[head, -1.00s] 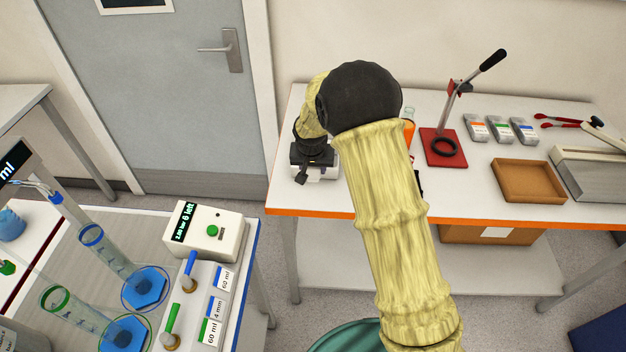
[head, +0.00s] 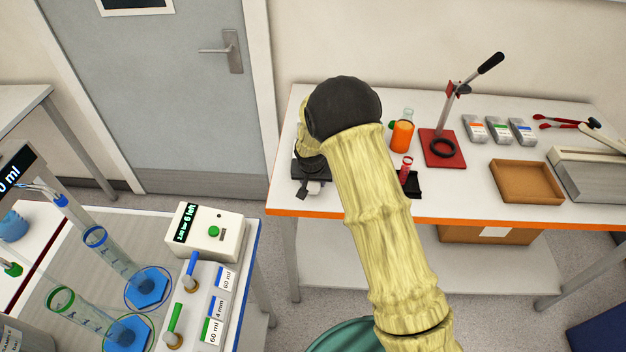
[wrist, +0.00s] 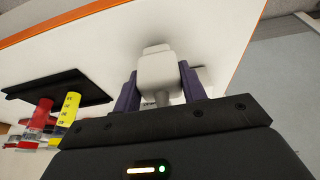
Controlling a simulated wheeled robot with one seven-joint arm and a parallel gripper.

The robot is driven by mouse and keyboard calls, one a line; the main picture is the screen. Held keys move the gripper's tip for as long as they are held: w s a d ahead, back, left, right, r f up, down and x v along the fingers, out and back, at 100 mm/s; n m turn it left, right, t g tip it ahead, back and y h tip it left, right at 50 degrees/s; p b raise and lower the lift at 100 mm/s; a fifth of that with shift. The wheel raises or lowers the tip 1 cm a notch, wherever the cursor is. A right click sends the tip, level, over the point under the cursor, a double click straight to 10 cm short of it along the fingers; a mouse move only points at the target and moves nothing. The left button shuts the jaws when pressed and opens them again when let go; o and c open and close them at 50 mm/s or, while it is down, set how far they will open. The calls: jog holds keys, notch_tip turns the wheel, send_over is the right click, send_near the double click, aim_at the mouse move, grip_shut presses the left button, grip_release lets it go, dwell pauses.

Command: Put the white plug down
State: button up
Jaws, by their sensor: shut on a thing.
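My gripper (wrist: 158,88) is shut on the white plug (wrist: 158,72), which sits between its two dark purple fingers in the wrist view. The plug is pale, with a blocky body and a narrower stem toward the palm. Behind it is the white bench top (wrist: 110,50); I cannot tell whether the plug touches it. In the head view my gripper (head: 312,183) is over the left end of the orange-edged bench, mostly hidden by my arm. A small pale piece shows beneath it there.
A black tray (wrist: 60,88) with red (wrist: 43,115) and yellow (wrist: 70,108) pieces lies left in the wrist view. On the bench stand an orange flask (head: 402,136), a red-based lever press (head: 442,158) and a brown tray (head: 528,180). The bench's front edge (head: 400,216) is close.

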jog(key=shift+f, duration=0.15)
jog(key=o, duration=1.2)
jog(key=shift+c, duration=0.2)
jog(key=b+v, duration=0.2)
jog(key=v, duration=1)
